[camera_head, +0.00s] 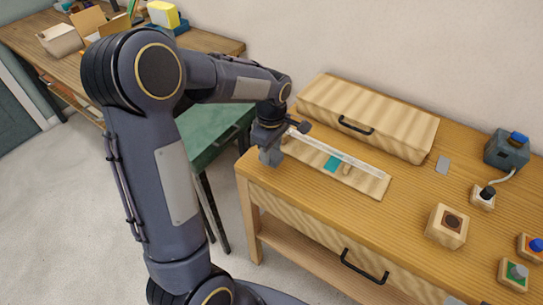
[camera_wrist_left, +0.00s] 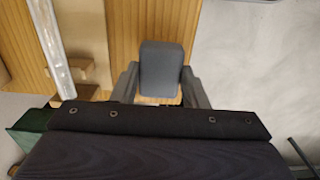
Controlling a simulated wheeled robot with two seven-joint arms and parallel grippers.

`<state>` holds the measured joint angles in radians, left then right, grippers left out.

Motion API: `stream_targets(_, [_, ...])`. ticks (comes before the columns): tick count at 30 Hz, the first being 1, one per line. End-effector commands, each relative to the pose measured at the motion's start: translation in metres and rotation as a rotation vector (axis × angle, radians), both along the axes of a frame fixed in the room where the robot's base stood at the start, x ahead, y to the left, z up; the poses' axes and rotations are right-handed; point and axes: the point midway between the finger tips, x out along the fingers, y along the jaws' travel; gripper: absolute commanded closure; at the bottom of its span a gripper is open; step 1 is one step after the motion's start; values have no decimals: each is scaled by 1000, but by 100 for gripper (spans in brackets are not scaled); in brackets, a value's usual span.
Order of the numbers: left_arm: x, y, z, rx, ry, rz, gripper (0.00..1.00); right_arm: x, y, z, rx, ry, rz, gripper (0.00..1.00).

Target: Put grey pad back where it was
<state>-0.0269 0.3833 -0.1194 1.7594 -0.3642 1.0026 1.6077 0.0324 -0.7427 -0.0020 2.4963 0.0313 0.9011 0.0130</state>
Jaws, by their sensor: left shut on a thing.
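In the head view the pad cannot be told apart from the fingers. My right gripper is not in view.

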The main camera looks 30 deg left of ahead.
Motion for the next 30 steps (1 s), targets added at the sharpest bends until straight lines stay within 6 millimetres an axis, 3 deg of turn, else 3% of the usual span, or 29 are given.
stream_targets(11, [8,3,-39,-1,2,-1,78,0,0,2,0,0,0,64])
stream_targets(23, [8,3,-46,0,0,-1,78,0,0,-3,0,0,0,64])
stream_targets(24, [8,3,-46,0,0,-1,59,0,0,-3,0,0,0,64])
stream_targets(29, [8,3,-44,0,0,-1,38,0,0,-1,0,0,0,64])
stream_targets(30, [8,3,-44,0,0,-1,38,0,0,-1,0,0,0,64])
